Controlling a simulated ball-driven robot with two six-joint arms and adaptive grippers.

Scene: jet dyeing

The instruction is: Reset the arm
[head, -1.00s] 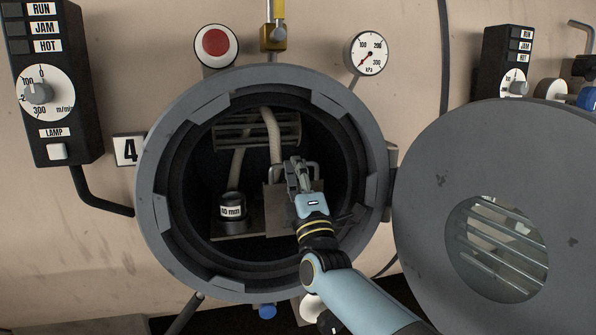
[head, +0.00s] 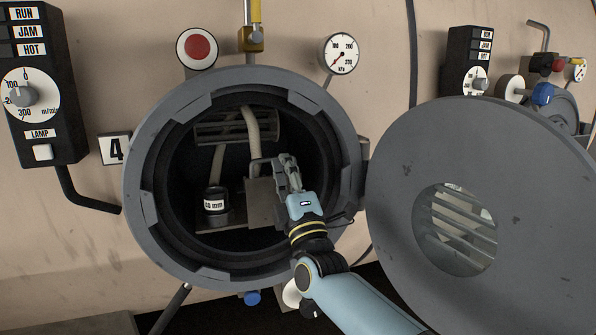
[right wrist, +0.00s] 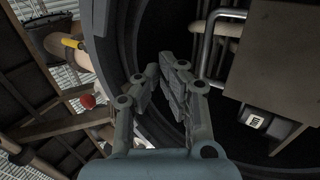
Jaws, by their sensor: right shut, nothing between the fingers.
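My right gripper (head: 289,172) is at the round opening of the vessel, in front of its dark inside. Its fingers are shut with nothing between them. In the right wrist view the gripper (right wrist: 160,72) shows beside the opening's rim, apart from the grey plate (right wrist: 280,70) and its bent handle. In the head view that plate (head: 262,205) stands inside the vessel, just left of the gripper. My left gripper is not in view.
The vessel's thick grey rim (head: 142,190) surrounds the gripper. The round door (head: 400,150) hangs open at the right, close to my arm. A control box (head: 45,110), a red button (head: 198,47) and a pressure gauge (head: 340,55) are on the wall.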

